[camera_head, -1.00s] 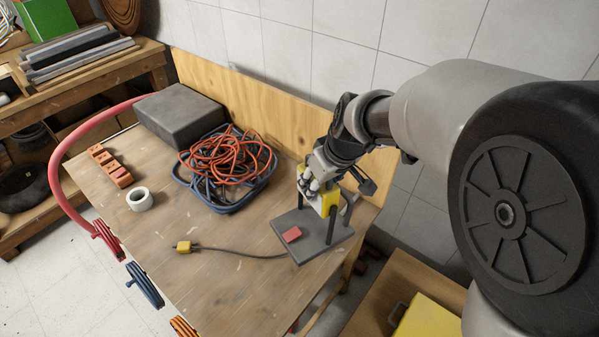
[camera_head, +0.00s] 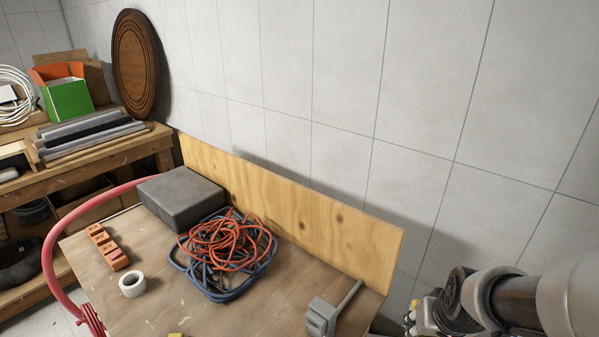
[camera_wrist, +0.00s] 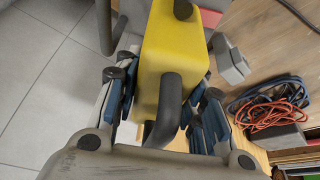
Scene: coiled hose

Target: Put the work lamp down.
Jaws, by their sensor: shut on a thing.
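The work lamp is in my gripper (camera_wrist: 166,98). In the wrist view its yellow body (camera_wrist: 172,60) with a dark curved handle lies between the fingers, which press on both sides. Grey parts of the lamp show beyond it at the top edge, mostly cut off or hidden. In the head view my gripper (camera_head: 418,318) is at the bottom, right of the table's corner, with only a scrap of yellow showing. The wooden table (camera_head: 165,310) lies to its left. Pale floor tiles show left of the lamp in the wrist view. Whether its base touches anything is hidden.
A plywood board (camera_head: 300,222) edges the back.

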